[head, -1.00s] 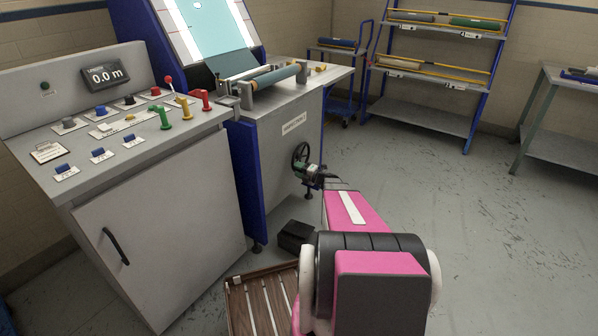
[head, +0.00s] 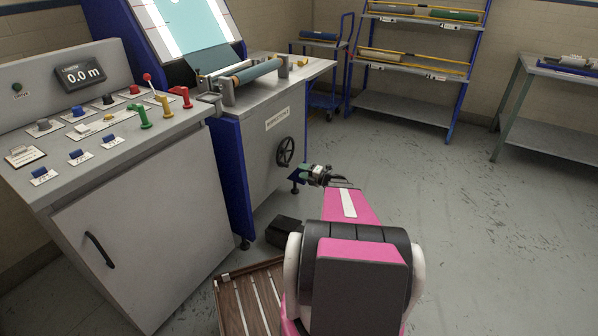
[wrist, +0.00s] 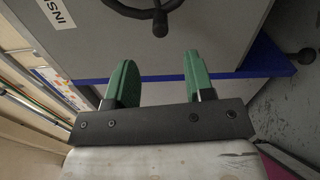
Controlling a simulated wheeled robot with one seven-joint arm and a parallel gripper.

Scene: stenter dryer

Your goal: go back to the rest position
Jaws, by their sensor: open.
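My gripper (wrist: 162,82) is open in the wrist view, its two green fingers apart with nothing between them. In the head view my gripper (head: 304,172) is small, at the far end of my pink arm, in front of the grey inspection machine (head: 268,150) and below right of its black handwheel (head: 286,151). The handwheel (wrist: 145,8) also shows at the top of the wrist view, beyond the fingertips and apart from them.
A grey control console (head: 150,215) with levers and knobs stands at the left. A black box (head: 283,231) and a slatted wooden pallet (head: 240,310) lie on the floor near my arm. A blue trolley (head: 325,85), a roll rack (head: 405,105) and a table (head: 560,125) stand behind. The right floor is clear.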

